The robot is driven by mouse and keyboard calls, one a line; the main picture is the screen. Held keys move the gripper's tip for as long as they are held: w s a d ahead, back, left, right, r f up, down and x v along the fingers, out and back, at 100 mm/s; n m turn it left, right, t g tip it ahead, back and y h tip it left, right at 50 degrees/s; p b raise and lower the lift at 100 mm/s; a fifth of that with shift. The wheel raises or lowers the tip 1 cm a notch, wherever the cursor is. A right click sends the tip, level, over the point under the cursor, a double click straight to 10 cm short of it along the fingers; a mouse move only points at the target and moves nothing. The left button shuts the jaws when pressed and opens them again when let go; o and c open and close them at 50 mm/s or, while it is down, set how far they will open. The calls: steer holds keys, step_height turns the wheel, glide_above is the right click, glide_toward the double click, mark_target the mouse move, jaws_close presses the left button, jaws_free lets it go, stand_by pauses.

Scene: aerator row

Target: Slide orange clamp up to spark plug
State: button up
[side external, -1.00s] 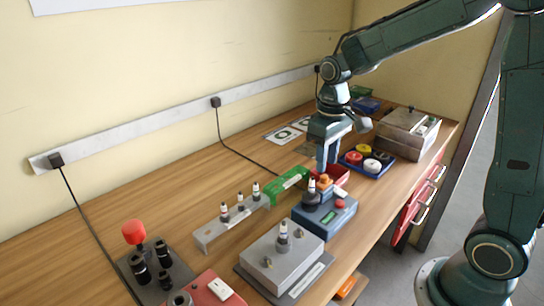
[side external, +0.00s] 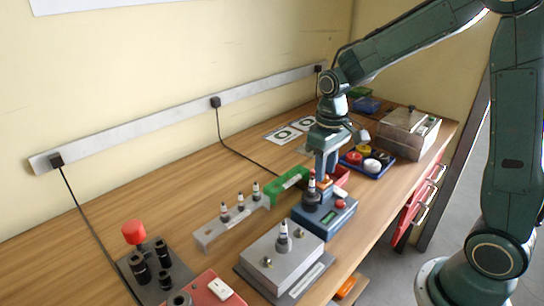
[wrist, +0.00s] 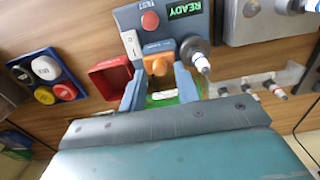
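The orange clamp (wrist: 160,56) sits on top of the blue-grey tester box (wrist: 128,16), right beside the spark plug (wrist: 195,52), which has a dark base and white tip. I cannot tell whether clamp and plug touch. In the side view the plug (side external: 311,190) stands upright on the box (side external: 325,218), and the clamp (side external: 326,182) is partly hidden behind my gripper. My gripper (wrist: 158,75) is open, pointing down, with one finger on each side of the clamp's rounded near end. A gap shows beside the fingers, so it does not look gripped.
A red tray (side external: 340,176) and a green block (side external: 286,186) lie close to the box. A blue tray of coloured caps (side external: 382,162) stands behind. A rack with several plugs (side external: 228,225) and a grey metal block (side external: 282,258) stand nearer. The box shows READY (wrist: 185,9).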

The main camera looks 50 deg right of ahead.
steer(key=shift+f, duration=0.8)
steer(key=shift+r, duration=0.1)
stand_by(0.5)
steer(key=c, duration=0.6)
